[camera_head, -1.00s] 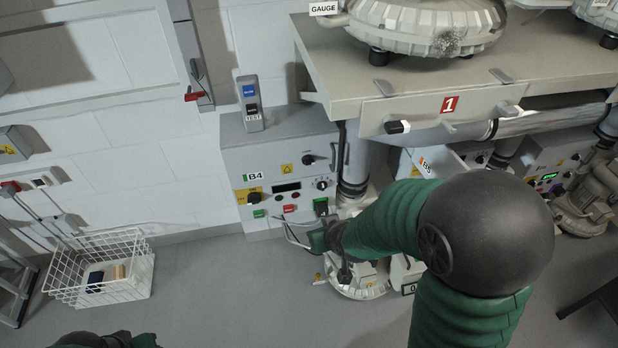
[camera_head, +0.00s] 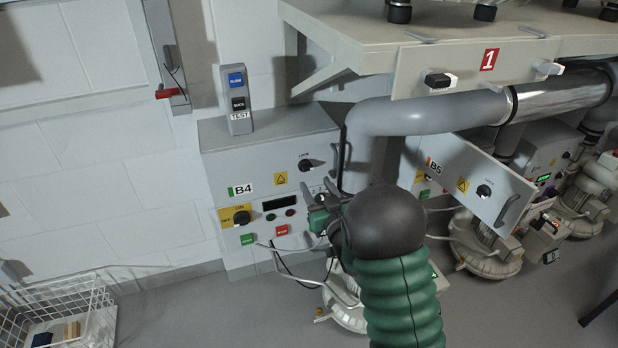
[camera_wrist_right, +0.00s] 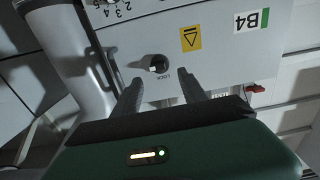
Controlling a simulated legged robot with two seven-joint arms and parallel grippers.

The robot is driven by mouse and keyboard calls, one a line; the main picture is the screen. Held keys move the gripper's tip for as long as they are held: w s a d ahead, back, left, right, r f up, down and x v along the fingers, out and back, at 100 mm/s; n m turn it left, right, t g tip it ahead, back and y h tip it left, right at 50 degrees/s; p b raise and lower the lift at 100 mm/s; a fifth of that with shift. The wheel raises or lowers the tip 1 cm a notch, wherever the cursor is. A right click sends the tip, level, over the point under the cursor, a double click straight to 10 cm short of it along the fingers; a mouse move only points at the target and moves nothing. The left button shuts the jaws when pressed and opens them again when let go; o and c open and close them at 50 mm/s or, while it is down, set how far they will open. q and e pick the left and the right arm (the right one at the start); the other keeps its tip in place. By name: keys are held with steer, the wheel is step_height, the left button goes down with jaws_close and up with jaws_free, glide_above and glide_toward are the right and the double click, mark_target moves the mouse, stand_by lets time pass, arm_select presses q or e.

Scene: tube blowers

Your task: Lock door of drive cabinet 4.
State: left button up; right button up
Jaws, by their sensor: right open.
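Drive cabinet 4 is the grey box marked B4 (camera_head: 215,165) on the wall, left of centre in the head view. Its upper door (camera_head: 262,160) looks closed, flush with the front. My right gripper (camera_head: 325,200) is just below the knob in the head view. In the wrist view its two open fingers (camera_wrist_right: 161,80) point toward the knob, empty. Contact cannot be told. My left gripper is out of view.
Cabinet B5's door (camera_head: 470,175) stands open to the right. A grey pipe (camera_head: 420,117) runs beside B4, under a bench (camera_head: 440,70). A test box (camera_head: 237,100) stands on B4. Loose cables hang below, near blowers. A white basket (camera_head: 95,320) is on the floor.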

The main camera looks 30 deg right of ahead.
mark_target(309, 170)
steer(key=x, duration=0.4)
steer(key=b+x, duration=0.1)
steer(key=x, duration=0.1)
steer(key=shift+w+d+f, duration=0.2)
steer(key=shift+w+d, duration=0.05)
steer(key=shift+d, duration=0.25)
steer(key=shift+a+r, duration=0.15)
steer(key=shift+c, duration=0.4)
jaws_close()
